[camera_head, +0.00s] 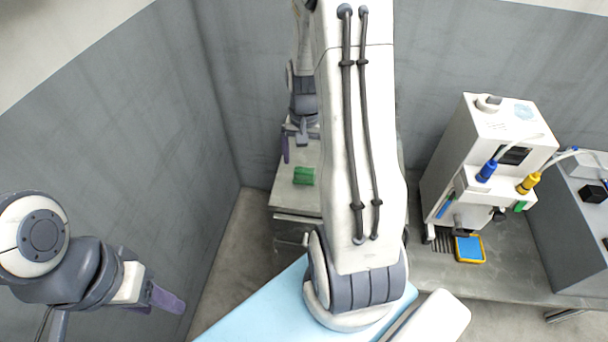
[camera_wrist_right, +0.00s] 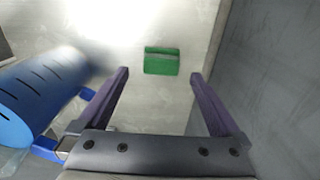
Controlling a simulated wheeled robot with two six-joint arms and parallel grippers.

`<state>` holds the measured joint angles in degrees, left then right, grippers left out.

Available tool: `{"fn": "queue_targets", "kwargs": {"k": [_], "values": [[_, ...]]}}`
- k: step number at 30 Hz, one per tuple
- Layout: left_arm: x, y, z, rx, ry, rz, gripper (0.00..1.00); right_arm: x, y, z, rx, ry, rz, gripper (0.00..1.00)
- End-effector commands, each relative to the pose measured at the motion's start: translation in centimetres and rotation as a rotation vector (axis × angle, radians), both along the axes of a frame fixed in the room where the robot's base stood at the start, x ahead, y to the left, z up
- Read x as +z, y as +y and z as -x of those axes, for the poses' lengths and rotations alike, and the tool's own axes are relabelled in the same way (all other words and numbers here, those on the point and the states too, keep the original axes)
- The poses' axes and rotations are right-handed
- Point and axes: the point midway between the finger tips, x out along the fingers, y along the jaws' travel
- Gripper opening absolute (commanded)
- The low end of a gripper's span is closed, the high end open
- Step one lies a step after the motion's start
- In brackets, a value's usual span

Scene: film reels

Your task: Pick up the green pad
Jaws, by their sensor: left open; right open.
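The green pad (camera_head: 303,176) lies on the grey bench left of the large white arm in the head view. It also shows in the right wrist view (camera_wrist_right: 162,60), flat on a pale surface. My right gripper (camera_head: 301,148) is beyond the pad in the head view. In the wrist view its two purple fingers (camera_wrist_right: 160,76) are spread, with the pad ahead, between the lines of the fingertips, and apart from both. My left gripper (camera_head: 165,299) is at the lower left, away from the bench, with nothing seen in it.
A blue slotted cylinder (camera_wrist_right: 45,95) is left of the right gripper in the wrist view. At the right stands a white machine (camera_head: 490,150) with blue and yellow connectors. A blue pad in a yellow frame (camera_head: 470,249) lies before it. Grey walls enclose the bench (camera_head: 285,200).

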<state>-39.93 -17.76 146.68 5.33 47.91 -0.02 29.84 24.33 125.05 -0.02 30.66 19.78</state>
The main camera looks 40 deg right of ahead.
Motion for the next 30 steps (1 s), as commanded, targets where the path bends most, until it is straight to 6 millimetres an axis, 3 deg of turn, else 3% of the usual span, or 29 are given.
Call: {"fn": "queue_targets", "kwargs": {"k": [12,21,22,28,30], "values": [[0.3,0.0,0.0,0.000,0.000,0.000,0.50,-5.0,0.0,-0.2,0.001,0.003,-0.002,1.00],[0.3,0.0,0.0,0.000,0.000,0.000,0.50,-5.5,-0.1,-0.3,0.001,-0.001,0.000,1.00],[0.3,0.0,0.0,0.000,0.000,0.000,0.50,-5.5,-0.1,-0.3,0.002,-0.001,0.000,0.96],[0.3,0.0,0.0,0.000,0.000,0.000,0.50,-5.5,-0.1,-0.3,0.002,-0.001,0.000,0.20],[0.3,0.0,0.0,0.000,0.000,0.000,0.50,-5.5,-0.1,-0.3,0.002,-0.001,0.000,0.19]]}}
